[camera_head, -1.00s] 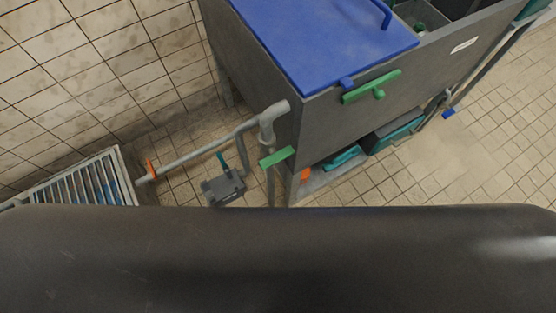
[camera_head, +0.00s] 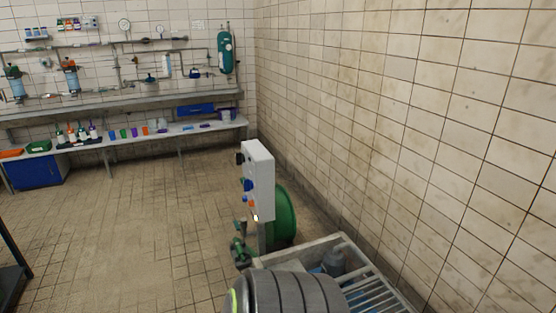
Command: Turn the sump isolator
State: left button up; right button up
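A pale grey control box (camera_head: 259,178) stands on a post near the right wall. Its narrow left-facing side carries a blue knob (camera_head: 248,185) and small orange parts (camera_head: 251,202). Which of these is the sump isolator, I cannot tell; the controls show only edge-on. A grated pit (camera_head: 379,292) lies below it at the bottom right, with a grey-blue object (camera_head: 333,262) in its open part. Neither of my grippers is in view.
A green round reel (camera_head: 283,215) stands behind the box. A small green pump-like thing (camera_head: 240,250) sits at its foot. A long bench (camera_head: 215,131) with bottles and cups lines the back wall, under pipes and gauges. The tiled floor left of the box is clear.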

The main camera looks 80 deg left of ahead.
aim_at(240, 158)
jog(key=u, duration=3.05)
jog(key=i+j+z, duration=0.15)
jog(key=z, duration=0.3)
jog(key=i+j+z, duration=0.15)
jog(key=z, duration=0.25)
jog(key=i+j+z, duration=0.1)
jog(key=j+z, duration=0.2)
jog(key=z, duration=0.15)
